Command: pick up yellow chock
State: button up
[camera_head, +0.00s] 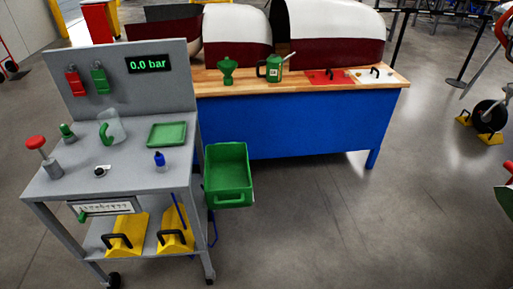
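Two yellow chocks with black handles lie on the lower shelf of the grey cart. The left chock (127,236) sits below the gauge strip, and the right chock (175,229) is beside it near the cart's right leg. More yellow chock-like blocks (490,138) are on the floor at a black wheel at the far right. My gripper is not in view.
The grey cart (60,188) carries a jug, a green tray (167,134) and small items on top. A green bin (228,175) hangs at its right side. A blue workbench (290,125) stands behind. The floor at the front right is clear.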

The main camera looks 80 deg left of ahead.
aim_at(127, 236)
jog(key=u, duration=0.85)
jog(key=k, duration=0.1)
jog(key=u, duration=3.2)
jog(key=k, duration=0.8)
jog(key=z, duration=0.25)
jog(key=i, duration=0.8)
jog(key=u, duration=0.1)
